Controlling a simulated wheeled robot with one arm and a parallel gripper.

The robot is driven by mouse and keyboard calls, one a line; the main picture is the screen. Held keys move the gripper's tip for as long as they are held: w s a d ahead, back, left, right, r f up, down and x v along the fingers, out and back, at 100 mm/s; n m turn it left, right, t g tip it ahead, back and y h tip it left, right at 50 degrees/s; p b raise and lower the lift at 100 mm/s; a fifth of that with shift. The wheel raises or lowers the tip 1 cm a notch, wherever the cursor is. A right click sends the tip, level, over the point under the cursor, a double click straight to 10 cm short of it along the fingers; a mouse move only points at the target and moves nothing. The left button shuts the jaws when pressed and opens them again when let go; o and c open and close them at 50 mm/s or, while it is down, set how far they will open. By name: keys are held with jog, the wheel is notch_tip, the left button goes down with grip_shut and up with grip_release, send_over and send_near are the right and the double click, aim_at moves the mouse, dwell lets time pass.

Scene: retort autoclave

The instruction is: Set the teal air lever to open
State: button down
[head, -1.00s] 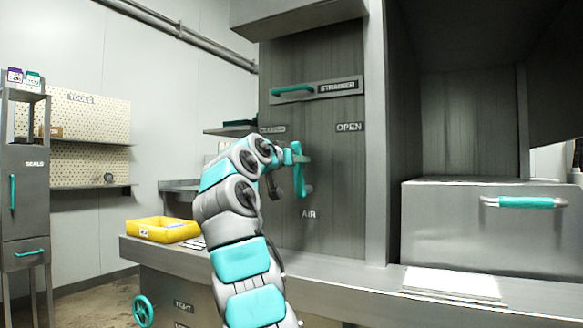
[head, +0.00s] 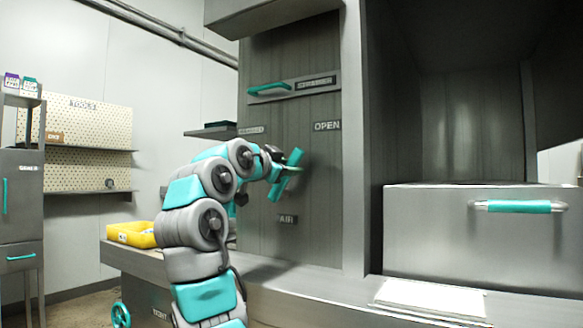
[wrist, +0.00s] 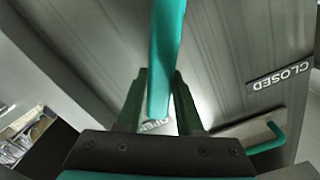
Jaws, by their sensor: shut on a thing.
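The teal air lever (head: 280,190) is on the grey panel, above the AIR label (head: 288,219). It is tilted, its upper end leaning right toward the OPEN label (head: 327,126). My gripper (head: 292,166) is at the upper part of the lever. In the wrist view the teal lever (wrist: 166,50) passes between the two dark fingers of my gripper (wrist: 160,78), which are shut on it. The CLOSED label (wrist: 280,75) shows at right there. The OPEN label (wrist: 157,125) is partly hidden behind the fingers.
The strainer handle (head: 270,89) is above the lever on the same panel. A drawer-like box with a teal handle (head: 518,206) is at right. A yellow bin (head: 131,235) stands on the bench at left. A pegboard (head: 75,125) is on the far wall.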

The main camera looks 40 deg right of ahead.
jog(key=shift+s+f, duration=0.1)
jog(key=shift+f, duration=0.05)
dwell(0.3)
jog(key=c, duration=0.6)
grip_release()
jog(key=shift+o, duration=0.2)
jog(key=v, duration=0.7)
jog(key=shift+a+b, duration=0.4)
jog(key=shift+s, duration=0.15)
